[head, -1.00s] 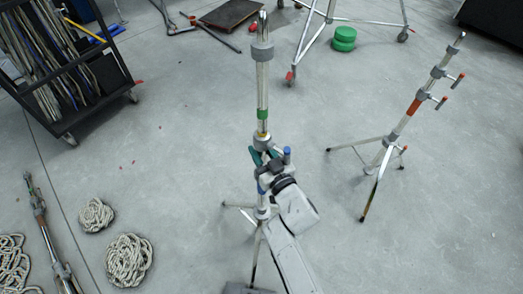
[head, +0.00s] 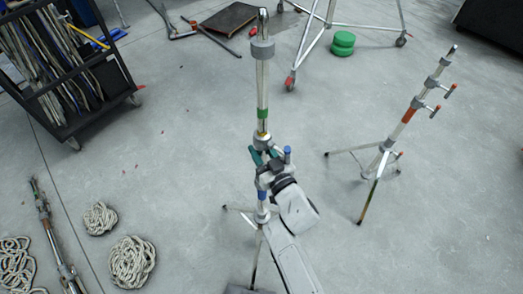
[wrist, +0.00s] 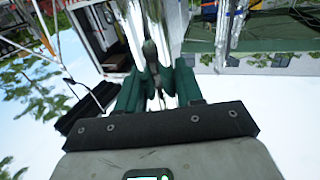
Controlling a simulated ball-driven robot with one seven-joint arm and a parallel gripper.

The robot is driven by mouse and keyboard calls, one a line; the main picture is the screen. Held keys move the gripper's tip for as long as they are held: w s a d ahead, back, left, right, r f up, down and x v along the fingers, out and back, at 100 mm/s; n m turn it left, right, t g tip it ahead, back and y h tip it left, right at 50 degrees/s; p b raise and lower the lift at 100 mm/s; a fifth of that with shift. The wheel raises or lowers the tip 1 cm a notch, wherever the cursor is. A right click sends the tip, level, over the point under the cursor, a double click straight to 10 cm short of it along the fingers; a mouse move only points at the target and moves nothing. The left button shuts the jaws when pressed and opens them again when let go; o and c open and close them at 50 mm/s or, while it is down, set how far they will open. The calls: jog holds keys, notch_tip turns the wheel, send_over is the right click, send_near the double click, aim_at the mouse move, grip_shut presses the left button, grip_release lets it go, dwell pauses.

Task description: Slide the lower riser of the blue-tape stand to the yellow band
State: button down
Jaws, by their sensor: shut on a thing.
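The blue-tape stand (head: 262,95) stands upright in the middle of the head view, with a grey collar near its top and a green band on its upper tube. A small yellowish band (head: 263,132) shows just above its middle collar (head: 263,142). My gripper (head: 265,157) is at the stand just below the middle collar, beside a blue-tipped handle (head: 287,151). In the wrist view its green fingers (wrist: 158,88) close on a grey part between them, beside shiny tubes. My gripper hides much of the lower riser.
Another stand (head: 405,118) with a red band and red-tipped handles is at right. A black rack (head: 110,75) is at upper left. Rope coils (head: 131,260) and a folded stand (head: 55,240) lie at lower left. Green discs (head: 342,43) lie behind.

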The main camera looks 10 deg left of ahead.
aim_at(267, 149)
jog(key=shift+r+p, duration=0.4)
jog(key=shift+r, duration=2.05)
jog(key=c, duration=0.6)
grip_release()
jog(key=shift+f, duration=0.1)
jog(key=v, duration=1.1)
jog(key=shift+f, duration=0.15)
